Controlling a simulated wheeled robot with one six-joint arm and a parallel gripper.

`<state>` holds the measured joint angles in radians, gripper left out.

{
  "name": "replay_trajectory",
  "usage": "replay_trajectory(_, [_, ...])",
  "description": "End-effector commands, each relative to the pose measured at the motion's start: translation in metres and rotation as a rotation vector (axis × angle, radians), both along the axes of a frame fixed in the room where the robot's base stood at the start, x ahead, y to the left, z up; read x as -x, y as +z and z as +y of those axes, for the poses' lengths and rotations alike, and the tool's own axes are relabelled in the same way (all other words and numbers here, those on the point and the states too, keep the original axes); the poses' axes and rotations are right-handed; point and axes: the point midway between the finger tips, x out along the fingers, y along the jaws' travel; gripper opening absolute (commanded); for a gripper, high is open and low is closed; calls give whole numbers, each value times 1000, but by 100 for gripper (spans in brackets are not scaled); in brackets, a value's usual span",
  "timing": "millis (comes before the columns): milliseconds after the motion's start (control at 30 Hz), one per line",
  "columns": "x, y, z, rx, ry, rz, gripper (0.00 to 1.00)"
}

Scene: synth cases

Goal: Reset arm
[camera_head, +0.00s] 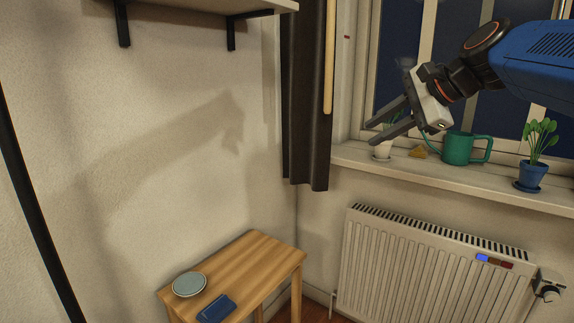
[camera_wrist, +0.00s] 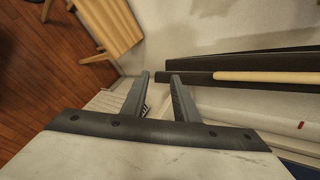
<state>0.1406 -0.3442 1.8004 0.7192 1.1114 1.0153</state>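My gripper (camera_head: 373,134) is in the upper right of the head view, at the end of my blue arm (camera_head: 540,60). It is held in the air in front of the window, and its fingers point left and down. In the wrist view my gripper (camera_wrist: 160,77) shows two grey fingers apart with nothing between them. It is open and empty.
Below are a radiator (camera_head: 420,270) and a wooden table (camera_head: 262,255) with a plate (camera_head: 190,284) and a blue item (camera_head: 216,308). A dark curtain (camera_head: 305,110) hangs left.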

Motion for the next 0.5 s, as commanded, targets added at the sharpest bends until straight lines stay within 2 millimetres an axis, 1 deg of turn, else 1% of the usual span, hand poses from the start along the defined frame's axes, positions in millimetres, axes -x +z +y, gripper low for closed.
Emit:
replay_trajectory(33, [21,-26,-1,88,44,-13,27])
replay_trajectory(67, [32,-41,-3,144,72,-23,27])
replay_trajectory(100, [46,-61,-6,216,114,-33,27])
replay_trajectory(167, [68,-90,-11,322,180,-48,27])
replay_trajectory(200, [83,-110,-15,394,226,-58,27])
replay_trajectory(267, [105,-139,-21,497,301,-69,27])
replay_trajectory(300, [120,-159,-26,567,355,-76,27])
replay_trajectory(367, [142,-187,-33,667,437,-86,27])
replay_trajectory(400, [157,-207,-38,733,496,-93,27])
replay_trajectory(500, [191,-252,-52,885,644,-106,27])
